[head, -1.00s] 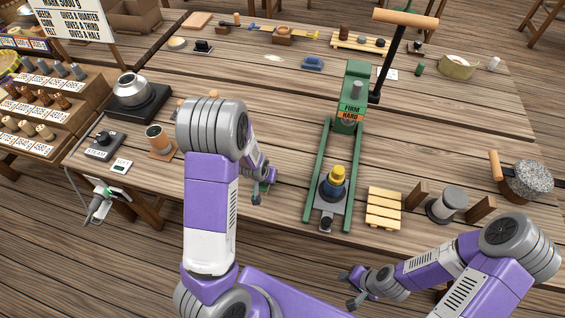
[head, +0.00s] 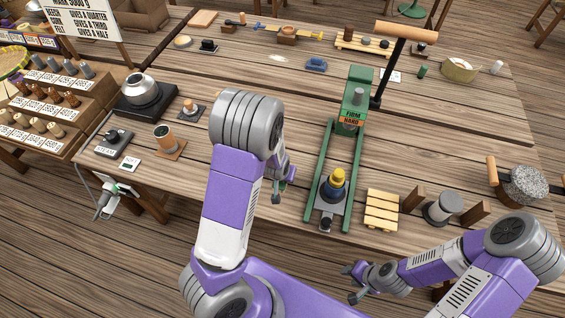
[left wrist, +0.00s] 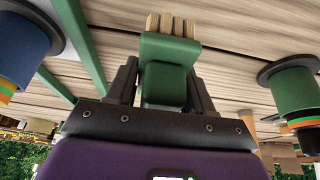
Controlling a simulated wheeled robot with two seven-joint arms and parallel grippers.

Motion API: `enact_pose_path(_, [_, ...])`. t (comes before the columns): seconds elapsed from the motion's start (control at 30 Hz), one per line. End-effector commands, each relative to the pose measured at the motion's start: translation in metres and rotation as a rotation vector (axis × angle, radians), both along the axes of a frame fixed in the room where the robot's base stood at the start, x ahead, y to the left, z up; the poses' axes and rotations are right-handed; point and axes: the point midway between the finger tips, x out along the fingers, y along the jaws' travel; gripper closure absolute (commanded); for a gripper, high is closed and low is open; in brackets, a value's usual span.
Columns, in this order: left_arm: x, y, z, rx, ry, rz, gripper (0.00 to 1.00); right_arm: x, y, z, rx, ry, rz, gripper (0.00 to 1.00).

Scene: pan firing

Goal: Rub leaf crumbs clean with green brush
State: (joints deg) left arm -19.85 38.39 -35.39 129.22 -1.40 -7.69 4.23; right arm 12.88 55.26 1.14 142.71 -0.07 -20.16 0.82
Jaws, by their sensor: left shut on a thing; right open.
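The green brush (left wrist: 165,80) shows in the left wrist view, with its tan bristles pointing away from my wrist. My left gripper (head: 283,185) is shut on it; the gripper's dark fingers flank the green body. In the head view this gripper is over the table, left of the green press (head: 353,100), and partly hidden by my left arm. My right gripper (head: 352,284) is open and empty near the table's front edge, at lower right. I cannot make out leaf crumbs clearly. A small pale patch (head: 278,57) lies on the far planks; I cannot tell what it is.
A slatted wooden block (head: 382,210) and a grey roller between wooden posts (head: 442,210) stand right of the press rails. A round stone (head: 523,185) is at far right. A metal pot (head: 141,88) and a cup (head: 163,137) stand at left. Planks behind my left gripper look clear.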

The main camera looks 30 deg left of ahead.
Motion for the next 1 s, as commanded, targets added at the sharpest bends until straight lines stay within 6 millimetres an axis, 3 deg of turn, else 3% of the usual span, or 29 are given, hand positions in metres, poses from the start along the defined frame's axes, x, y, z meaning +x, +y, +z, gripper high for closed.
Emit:
enact_pose_path(0.4, [0.002,-0.002,0.037,0.0,-0.001,-0.005,0.87,0.0,0.0,0.033,0.0,0.0,0.0,0.57])
enact_pose_path(1.0, [0.002,-0.003,0.037,0.0,-0.002,-0.009,0.87,0.0,0.0,0.031,0.0,0.0,0.0,0.57])
